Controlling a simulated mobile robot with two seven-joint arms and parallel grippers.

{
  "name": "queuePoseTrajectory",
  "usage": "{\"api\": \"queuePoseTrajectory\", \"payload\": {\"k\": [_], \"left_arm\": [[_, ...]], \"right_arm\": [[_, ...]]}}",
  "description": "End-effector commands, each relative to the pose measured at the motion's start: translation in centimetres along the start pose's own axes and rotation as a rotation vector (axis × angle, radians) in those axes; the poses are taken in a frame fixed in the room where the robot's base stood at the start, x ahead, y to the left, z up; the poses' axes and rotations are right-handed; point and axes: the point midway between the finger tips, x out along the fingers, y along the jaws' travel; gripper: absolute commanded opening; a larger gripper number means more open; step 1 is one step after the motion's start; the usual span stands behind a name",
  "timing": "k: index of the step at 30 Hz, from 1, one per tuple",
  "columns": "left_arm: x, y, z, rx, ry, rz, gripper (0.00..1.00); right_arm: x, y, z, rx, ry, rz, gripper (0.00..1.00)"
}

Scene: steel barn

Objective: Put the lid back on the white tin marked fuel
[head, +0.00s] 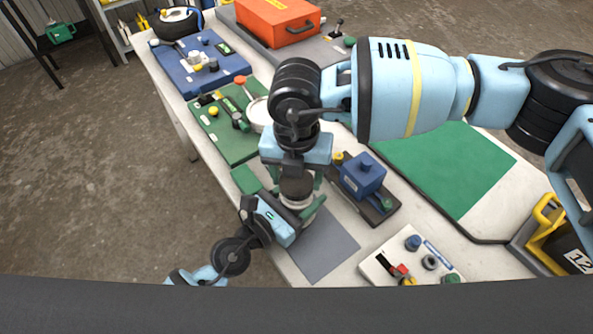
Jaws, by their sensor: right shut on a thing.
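A white tin (297,203) stands at the front edge of the bench, mostly covered by my grippers; its marking cannot be read. A dark brown round lid (296,186) shows directly above the tin, between the fingers of my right gripper (297,180). The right gripper points down and is shut on the lid. Whether the lid touches the tin's rim cannot be told. My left gripper (281,207) reaches in from the lower left, close beside the tin. Its fingertips are partly hidden, so its grip on the tin cannot be told.
A grey mat (322,246) lies just right of the tin. A blue block on a dark base (363,177), a white control panel (408,262), green (222,135) and blue (199,66) boards and an orange case (277,22) crowd the bench. The green mat (440,165) is clear.

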Motion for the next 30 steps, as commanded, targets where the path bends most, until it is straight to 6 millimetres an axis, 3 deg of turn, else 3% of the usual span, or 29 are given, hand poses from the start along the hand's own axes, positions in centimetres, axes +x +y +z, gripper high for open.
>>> {"api": "queuePoseTrajectory", "payload": {"k": [6,30], "left_arm": [[0.0,0.0,0.0,0.000,-0.001,0.000,0.18],[0.0,0.0,0.0,0.000,-0.001,0.000,0.18]], "right_arm": [[1.1,0.0,-0.1,0.000,0.002,0.000,0.34],[1.5,0.0,0.0,0.000,0.001,0.000,0.34]]}}
